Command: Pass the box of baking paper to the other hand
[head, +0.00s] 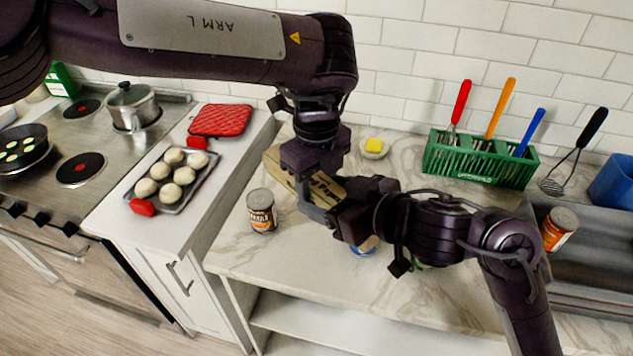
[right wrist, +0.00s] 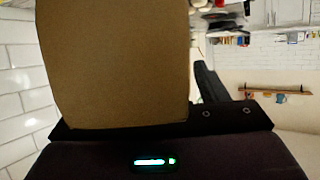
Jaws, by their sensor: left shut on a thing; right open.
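The box of baking paper (head: 328,187) is a long brown carton with dark lettering, held above the counter in the head view. My left gripper (head: 303,178) comes down from above and is shut on it. My right gripper (head: 320,208) comes from the right and is open, with its jaws at the near right part of the box. In the right wrist view the brown box (right wrist: 115,65) fills much of the picture, very close to the gripper. My arms hide part of the box, and whether the right fingers touch it is unclear.
A tray of buns (head: 174,180) lies left.

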